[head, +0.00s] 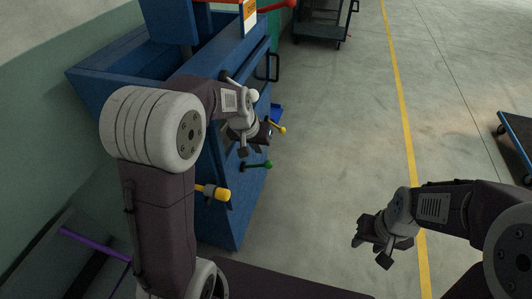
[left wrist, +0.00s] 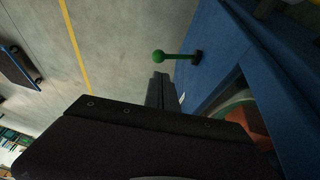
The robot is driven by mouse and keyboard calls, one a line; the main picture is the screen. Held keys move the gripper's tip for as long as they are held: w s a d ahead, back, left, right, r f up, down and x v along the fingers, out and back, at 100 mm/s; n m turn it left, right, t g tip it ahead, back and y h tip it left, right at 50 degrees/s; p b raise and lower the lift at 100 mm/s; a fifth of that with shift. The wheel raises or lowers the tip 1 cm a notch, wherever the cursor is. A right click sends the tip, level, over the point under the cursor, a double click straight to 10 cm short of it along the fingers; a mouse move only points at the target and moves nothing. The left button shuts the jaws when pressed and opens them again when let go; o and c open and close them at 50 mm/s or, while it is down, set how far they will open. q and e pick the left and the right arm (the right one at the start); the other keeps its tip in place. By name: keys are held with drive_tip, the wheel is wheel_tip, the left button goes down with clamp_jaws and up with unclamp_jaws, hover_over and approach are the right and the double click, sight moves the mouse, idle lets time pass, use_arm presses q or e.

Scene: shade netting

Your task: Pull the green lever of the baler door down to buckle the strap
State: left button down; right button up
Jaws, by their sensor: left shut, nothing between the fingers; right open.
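The green lever (head: 258,165) sticks out to the right from the side of the blue baler (head: 225,225), below my left gripper (head: 257,143). Its round green knob also shows in the left wrist view (left wrist: 159,57), with its short green rod leading to a dark mount on the blue wall. My left gripper is shut and empty, a little above the lever in the head view and apart from it. In the left wrist view its fingers (left wrist: 160,92) point toward the lever. My right gripper (head: 370,250) is open and empty over the floor at the lower right. I cannot make out the strap.
A yellow-tipped lever (head: 279,129) is close to my left gripper, and a yellow handle (head: 216,193) sits lower left. A red lever (head: 278,6) is at the top. A dark cart (head: 321,20) stands behind.

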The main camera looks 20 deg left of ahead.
sight(267, 162)
use_arm(q)
drive_tip(key=b+x, duration=0.2)
drive_tip(key=x, duration=0.6)
drive_tip(key=shift+f, duration=0.4)
drive_tip(key=shift+w+d+f, duration=0.1)
drive_tip(key=shift+w+f, duration=0.25)
drive_tip(key=shift+f, duration=0.2)
